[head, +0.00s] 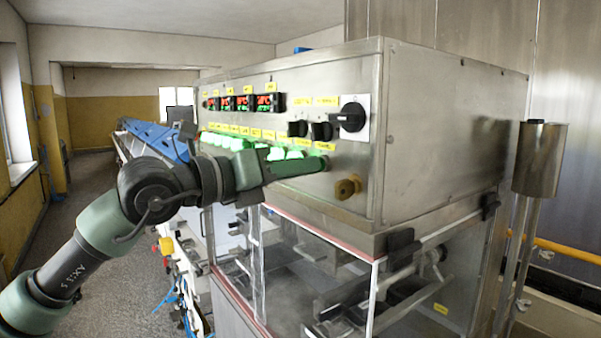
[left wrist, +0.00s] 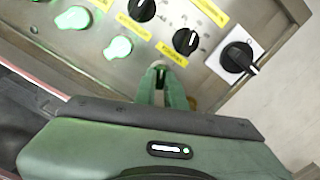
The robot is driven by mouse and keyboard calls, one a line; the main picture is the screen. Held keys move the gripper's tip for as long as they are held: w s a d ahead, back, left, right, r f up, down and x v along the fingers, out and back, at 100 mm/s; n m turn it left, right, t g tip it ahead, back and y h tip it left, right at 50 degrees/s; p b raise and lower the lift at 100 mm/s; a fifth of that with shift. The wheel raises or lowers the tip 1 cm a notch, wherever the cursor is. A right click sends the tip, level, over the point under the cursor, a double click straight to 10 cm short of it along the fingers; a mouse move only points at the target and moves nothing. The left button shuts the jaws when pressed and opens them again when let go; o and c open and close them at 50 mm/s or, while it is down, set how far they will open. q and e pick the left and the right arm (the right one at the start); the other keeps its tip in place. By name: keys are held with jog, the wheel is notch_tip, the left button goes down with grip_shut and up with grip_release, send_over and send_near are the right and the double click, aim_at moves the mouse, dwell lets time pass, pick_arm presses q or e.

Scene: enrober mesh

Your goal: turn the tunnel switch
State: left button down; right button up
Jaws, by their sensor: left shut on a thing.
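My left gripper (head: 323,164) reaches in from the left to the front panel of the steel machine. Its fingers also show in the left wrist view (left wrist: 160,76), pointing at the panel. They are shut on a small dark switch, the tunnel switch (left wrist: 159,67), just below a yellow label (left wrist: 172,54). The fingertips hide most of the switch, so its turned position cannot be told. My right gripper is not in view.
Black rotary knobs (head: 320,131) and a large black switch (head: 351,117) sit above and right of my left gripper. Glowing green buttons (left wrist: 118,47) lie to its left. A brass-coloured knob (head: 347,187) sticks out at lower right. Clear guards are below.

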pick_arm(q)
jog(key=shift+m+b, duration=4.05)
jog(key=shift+m, duration=1.55)
jog(key=shift+r, duration=0.1)
jog(key=c, duration=1.5)
grip_release()
